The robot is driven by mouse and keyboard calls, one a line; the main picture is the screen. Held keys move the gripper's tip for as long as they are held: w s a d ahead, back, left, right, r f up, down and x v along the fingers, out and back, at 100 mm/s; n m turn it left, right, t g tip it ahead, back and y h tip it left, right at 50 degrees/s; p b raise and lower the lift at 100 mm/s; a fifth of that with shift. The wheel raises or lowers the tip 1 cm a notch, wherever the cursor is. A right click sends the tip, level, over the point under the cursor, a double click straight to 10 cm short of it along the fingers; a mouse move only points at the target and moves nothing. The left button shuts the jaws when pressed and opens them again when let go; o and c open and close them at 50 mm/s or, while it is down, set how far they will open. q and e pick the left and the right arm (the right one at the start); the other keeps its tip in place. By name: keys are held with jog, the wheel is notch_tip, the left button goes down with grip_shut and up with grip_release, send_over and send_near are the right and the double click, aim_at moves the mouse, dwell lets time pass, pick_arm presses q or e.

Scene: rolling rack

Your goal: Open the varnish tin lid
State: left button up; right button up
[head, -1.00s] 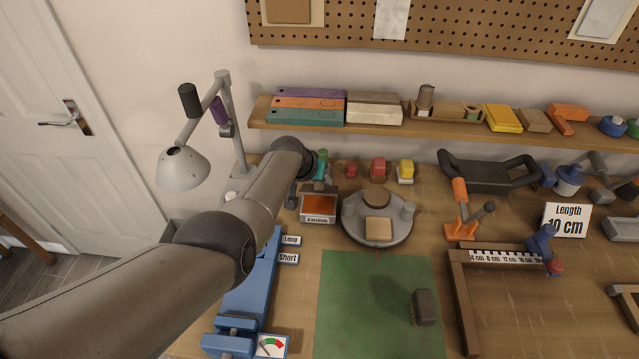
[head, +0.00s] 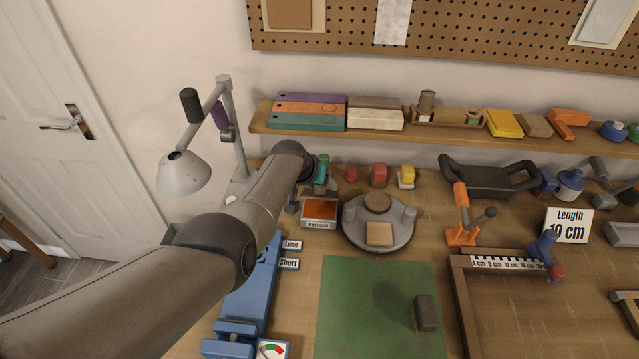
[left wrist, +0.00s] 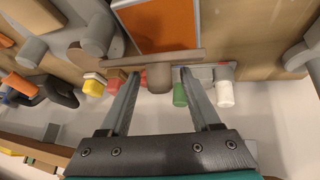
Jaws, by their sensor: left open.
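The varnish tin (head: 320,212) is a grey square box with a "Varnish" label and an orange inside, left of the round grey turntable. Its brown lid appears raised at the tin's back edge; in the left wrist view the lid (left wrist: 187,55) shows nearly edge-on beside the orange varnish (left wrist: 170,25). A rounded brown knob (left wrist: 159,79) sticks out from it. My left gripper (left wrist: 160,82) is open, its two fingers on either side of the knob with gaps visible. In the head view my wrist partly hides the lid. My right gripper is out of view.
The round turntable (head: 365,236) stands close right of the tin. Red (head: 379,176) and yellow (head: 407,175) blocks stand behind it. A shelf (head: 390,134) runs above the bench, and a lamp (head: 184,174) stands at left. The green mat (head: 365,300) is mostly free.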

aim_at(314, 195)
pick_arm(q)
jog(key=shift+r, duration=0.1)
jog(key=shift+s+r+p, duration=0.15)
jog(key=shift+r+p, duration=0.05)
jog(key=shift+p, duration=0.15)
jog(key=p+v, duration=0.4)
jog(key=v, duration=0.1)
jog(key=p+v, duration=0.2)
jog(key=v, duration=0.7)
jog(key=shift+a+r+p, duration=0.25)
jog(key=shift+p, duration=0.1)
jog(key=shift+s, duration=0.15)
